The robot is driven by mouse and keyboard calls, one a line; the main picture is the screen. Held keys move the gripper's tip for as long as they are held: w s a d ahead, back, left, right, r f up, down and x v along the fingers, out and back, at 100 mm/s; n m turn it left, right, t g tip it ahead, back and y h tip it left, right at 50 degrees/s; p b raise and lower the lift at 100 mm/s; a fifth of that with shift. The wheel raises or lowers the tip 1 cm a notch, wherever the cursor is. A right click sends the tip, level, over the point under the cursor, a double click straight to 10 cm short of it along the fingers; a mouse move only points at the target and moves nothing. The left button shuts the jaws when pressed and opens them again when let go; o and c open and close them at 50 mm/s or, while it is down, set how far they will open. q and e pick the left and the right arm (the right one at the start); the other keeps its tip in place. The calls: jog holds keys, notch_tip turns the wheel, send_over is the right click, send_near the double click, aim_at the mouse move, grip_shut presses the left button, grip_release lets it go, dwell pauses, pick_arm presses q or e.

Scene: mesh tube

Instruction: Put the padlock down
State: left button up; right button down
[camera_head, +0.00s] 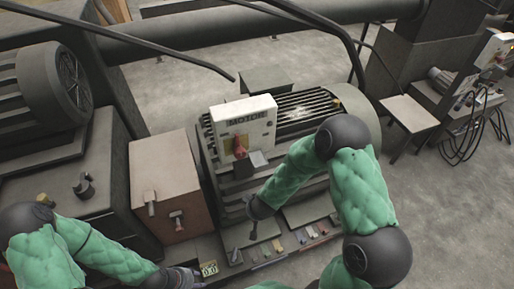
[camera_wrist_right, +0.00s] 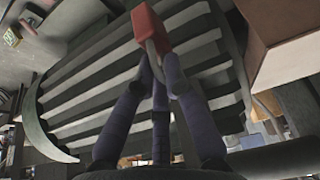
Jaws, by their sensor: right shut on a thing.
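In the right wrist view, the red padlock (camera_wrist_right: 152,23) with a grey shackle is at the tips of my right gripper (camera_wrist_right: 160,72). The fingers are closed around the shackle, and the body sticks out beyond them. In the head view, my right gripper (camera_head: 254,228) points down in front of the motor, above the strip of small items; the padlock in it cannot be made out there. My left gripper (camera_head: 190,274) is low at the left, close to a small yellowish tag (camera_head: 208,268); its finger opening is unclear.
The ribbed motor (camera_head: 302,105) carries a white box marked MOTOR (camera_head: 243,118) with a red part (camera_head: 240,147) on its front. A reddish-brown cabinet (camera_head: 165,175) stands left, with small tools on it. Several small items (camera_head: 310,232) lie along the front. Floor (camera_head: 440,190) is open at right.

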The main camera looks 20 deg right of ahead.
jog(key=s+r+p, duration=0.2)
jog(key=r+p, duration=1.2)
jog(key=r, duration=0.6)
jog(key=s+r+p, duration=0.3)
jog(key=r+p, duration=1)
jog(key=r, duration=0.8)
jog(key=b, duration=0.1)
send_near(248, 138)
jog(key=s, duration=0.5)
jog(key=shift+m, duration=0.3)
jog(key=shift+w+d+f+b, duration=0.45)
jog(key=shift+w+f+b, duration=0.35)
jog(key=shift+f, duration=0.65)
jog(key=shift+w+d+f+b, duration=0.4)
jog(key=shift+w+f+b, duration=0.4)
jog(key=shift+f, duration=0.6)
jog(key=shift+w+d+f+b, duration=0.55)
jog(key=shift+w+f, duration=0.35)
jog(key=shift+f, duration=0.55)
jog(key=shift+a, duration=0.1)
jog(key=shift+f, duration=0.15)
jog(key=c, duration=1.6)
grip_release()
